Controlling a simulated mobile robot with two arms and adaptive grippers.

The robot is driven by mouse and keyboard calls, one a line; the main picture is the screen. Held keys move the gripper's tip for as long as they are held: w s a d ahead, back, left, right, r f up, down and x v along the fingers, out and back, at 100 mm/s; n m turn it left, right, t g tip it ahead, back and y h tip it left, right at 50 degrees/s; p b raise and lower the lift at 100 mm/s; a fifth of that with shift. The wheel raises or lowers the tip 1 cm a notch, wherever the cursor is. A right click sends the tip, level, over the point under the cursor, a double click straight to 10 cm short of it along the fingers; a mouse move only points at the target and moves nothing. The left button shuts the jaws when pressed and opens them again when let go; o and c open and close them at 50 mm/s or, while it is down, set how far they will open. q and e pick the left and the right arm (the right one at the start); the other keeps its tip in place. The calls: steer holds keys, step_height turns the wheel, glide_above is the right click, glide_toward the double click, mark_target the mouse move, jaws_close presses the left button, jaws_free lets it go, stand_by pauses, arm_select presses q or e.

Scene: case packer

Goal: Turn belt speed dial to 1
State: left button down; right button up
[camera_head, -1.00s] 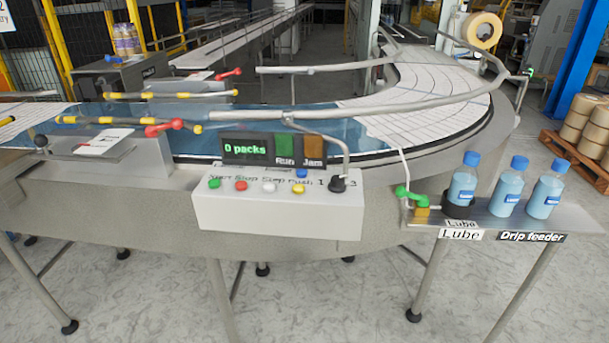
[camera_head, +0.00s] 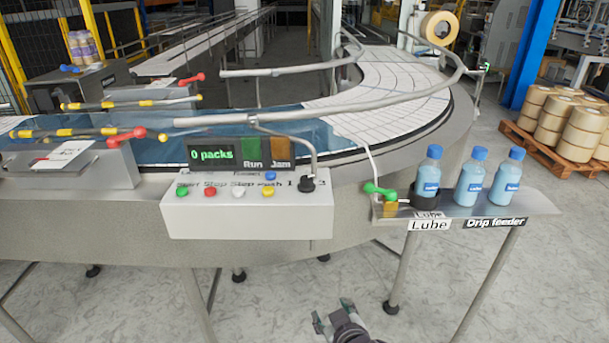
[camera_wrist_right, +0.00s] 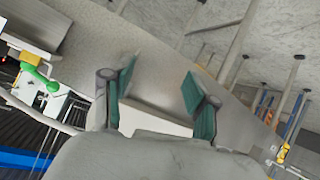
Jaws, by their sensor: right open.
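The belt speed dial (camera_head: 308,184) is a black knob at the right end of the white control box (camera_head: 248,215). The printed numbers beside it are partly hidden; a 3 shows to its right. My right gripper (camera_head: 333,315) is at the bottom of the head view, well below and in front of the box, apart from the dial. In the right wrist view my right gripper (camera_wrist_right: 158,88) has its two green-padded fingers spread with nothing held between them. The dial cannot be made out in the wrist view. My left gripper is not in view.
Coloured buttons line the box top, and a display (camera_head: 213,156) reads "0 packs". A bent metal rod (camera_head: 312,150) rises right behind the dial. A green-handled valve (camera_head: 380,190) and blue bottles (camera_head: 472,178) stand to the right. Open floor lies below the box.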

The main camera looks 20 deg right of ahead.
steer(key=w+a+r+n+t+y, duration=0.2)
steer(key=w+a+r+t, duration=0.1)
steer(key=r, duration=0.5)
steer(key=w+a+r+n+t+y, duration=0.2)
steer(key=w+a+r+t, duration=0.15)
steer(key=r, duration=0.45)
steer(key=w+a+r+n+t+y, duration=0.2)
steer(key=w+a+r+t, duration=0.15)
steer(key=r, duration=0.55)
steer(key=s+a+r+n+g+y, duration=0.1)
steer(key=a+r+n+g+y, duration=0.4)
steer(key=a+r+n+y, duration=0.45)
steer(key=s+a+n+g+y, duration=0.2)
steer(key=a+n+g+y, duration=0.45)
steer(key=n, duration=0.35)
steer(key=n+g+h, duration=0.2)
steer(key=g+h, duration=0.4)
steer(key=h, duration=1.8)
glide_toward(306, 178)
steer(key=shift+y, duration=0.3)
steer(key=p+x, duration=0.2)
steer(key=x, duration=0.1)
steer(key=p+x, duration=0.2)
steer(key=x, duration=0.2)
steer(key=shift+d+f+p, duration=0.1)
steer(key=shift+d+p, duration=0.2)
steer(key=shift+w+d+f, duration=0.1)
steer(key=shift+w+f, duration=0.15)
steer(key=shift+f, duration=0.35)
